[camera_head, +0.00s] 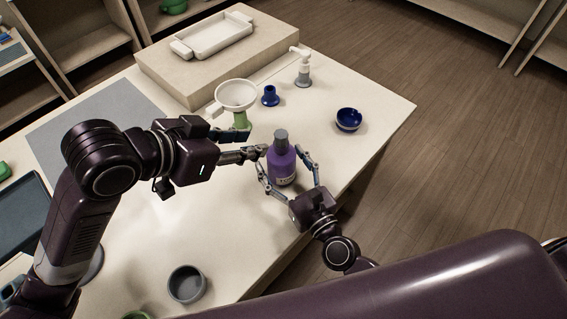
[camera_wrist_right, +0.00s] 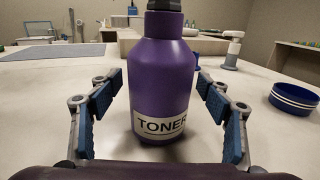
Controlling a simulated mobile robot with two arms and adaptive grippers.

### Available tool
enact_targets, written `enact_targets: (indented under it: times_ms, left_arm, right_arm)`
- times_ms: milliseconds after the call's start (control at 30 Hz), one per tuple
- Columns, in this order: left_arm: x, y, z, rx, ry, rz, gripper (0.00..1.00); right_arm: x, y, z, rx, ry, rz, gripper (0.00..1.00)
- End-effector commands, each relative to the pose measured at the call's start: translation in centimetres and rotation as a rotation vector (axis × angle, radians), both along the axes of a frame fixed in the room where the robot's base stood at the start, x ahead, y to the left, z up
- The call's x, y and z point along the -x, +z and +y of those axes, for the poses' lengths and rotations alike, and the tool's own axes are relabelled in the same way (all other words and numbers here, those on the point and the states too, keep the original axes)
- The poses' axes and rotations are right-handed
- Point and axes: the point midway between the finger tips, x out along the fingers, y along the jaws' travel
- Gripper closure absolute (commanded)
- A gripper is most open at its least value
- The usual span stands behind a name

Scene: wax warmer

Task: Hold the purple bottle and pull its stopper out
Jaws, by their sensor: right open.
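The purple bottle (camera_head: 282,167) stands upright on the table with a dark grey stopper (camera_head: 281,137) in its neck. In the right wrist view the bottle (camera_wrist_right: 165,75) carries a "TONER" label, and its stopper is cut off by the top edge. My right gripper (camera_head: 286,164) is open, with one finger on each side of the bottle and gaps between the pads and its sides. My left gripper (camera_head: 257,142) is left of the bottle near stopper height, its two fingers apart and nothing between them.
A white funnel on a green base (camera_head: 236,96), a small blue stopper-like piece (camera_head: 270,97), a pump bottle (camera_head: 303,70) and a blue bowl (camera_head: 349,119) stand behind. A grey cup (camera_head: 187,284) is at the front. The table (camera_head: 215,225) is clear between cup and bottle.

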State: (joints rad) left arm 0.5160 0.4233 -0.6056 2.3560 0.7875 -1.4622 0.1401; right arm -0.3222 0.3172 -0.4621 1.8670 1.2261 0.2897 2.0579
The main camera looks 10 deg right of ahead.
Motion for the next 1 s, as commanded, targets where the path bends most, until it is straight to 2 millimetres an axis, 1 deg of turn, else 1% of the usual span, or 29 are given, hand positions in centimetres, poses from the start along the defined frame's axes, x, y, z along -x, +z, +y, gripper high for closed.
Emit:
enact_targets:
  times_ms: [67, 500, 600, 1000]
  left_arm:
    - [0.00, 0.00, 0.00, 0.000, 0.000, 0.000, 0.71]
    - [0.00, 0.01, -0.01, 0.000, 0.000, 0.000, 0.71]
    - [0.00, 0.00, 0.00, 0.000, 0.000, 0.000, 0.71]
    - [0.00, 0.00, 0.00, 0.000, 0.000, 0.000, 0.71]
  right_arm:
    - [0.01, 0.00, 0.00, 0.000, 0.000, 0.000, 0.30]
    - [0.03, 0.01, -0.02, 0.000, 0.000, 0.000, 0.78]
    - [0.03, 0.01, -0.02, 0.000, 0.000, 0.000, 0.88]
    - [0.03, 0.01, -0.02, 0.000, 0.000, 0.000, 0.88]
